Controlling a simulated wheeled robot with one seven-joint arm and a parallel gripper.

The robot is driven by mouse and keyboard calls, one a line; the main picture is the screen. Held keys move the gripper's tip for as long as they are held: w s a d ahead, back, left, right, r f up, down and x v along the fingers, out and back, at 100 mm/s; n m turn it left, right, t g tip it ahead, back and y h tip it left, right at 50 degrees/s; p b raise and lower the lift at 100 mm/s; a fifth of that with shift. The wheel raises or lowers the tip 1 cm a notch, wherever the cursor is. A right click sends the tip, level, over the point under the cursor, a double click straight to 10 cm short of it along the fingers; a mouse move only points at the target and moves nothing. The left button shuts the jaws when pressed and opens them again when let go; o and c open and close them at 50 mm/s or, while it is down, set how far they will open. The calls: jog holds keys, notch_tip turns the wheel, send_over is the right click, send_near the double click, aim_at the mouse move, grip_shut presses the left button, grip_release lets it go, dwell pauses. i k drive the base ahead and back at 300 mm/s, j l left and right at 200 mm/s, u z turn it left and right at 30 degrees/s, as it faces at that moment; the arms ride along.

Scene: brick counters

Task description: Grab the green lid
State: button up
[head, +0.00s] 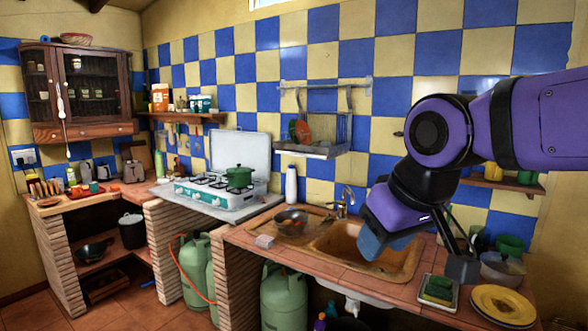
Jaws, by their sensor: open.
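A green pot (239,181) stands on the white stove at the left of the head view. A green lid (238,170) with a small knob appears to cover it. My gripper (424,256) is at the right, pointing down above the sink and the front counter. Its fingers are spread and I see nothing between them. It is well to the right of the pot and apart from it. My arm hides part of the wall and counter behind it.
The stove (222,194) has a raised white cover behind the pot. A metal bowl (291,222), a white bottle (291,185) and a faucet (344,200) stand between the pot and my gripper. Yellow plates (502,304) and a sponge tray (438,291) lie at the right.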

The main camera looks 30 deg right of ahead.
aim_at(240, 169)
jog(key=z, duration=0.25)
jog(key=i+j+u, duration=0.35)
jog(key=i, duration=0.45)
jog(key=i+j+u, duration=0.35)
jog(key=i, duration=0.5)
jog(key=i+u, duration=0.3)
jog(key=i, duration=2.15)
jog(key=i+z, duration=0.6)
jog(key=z, duration=0.25)
jog(key=i+j+z, duration=0.15)
jog(key=i+z, duration=0.45)
jog(key=z, duration=0.15)
jog(key=i+z, duration=0.15)
jog(key=z, duration=0.2)
jog(key=i+z, duration=0.3)
jog(key=k, duration=0.1)
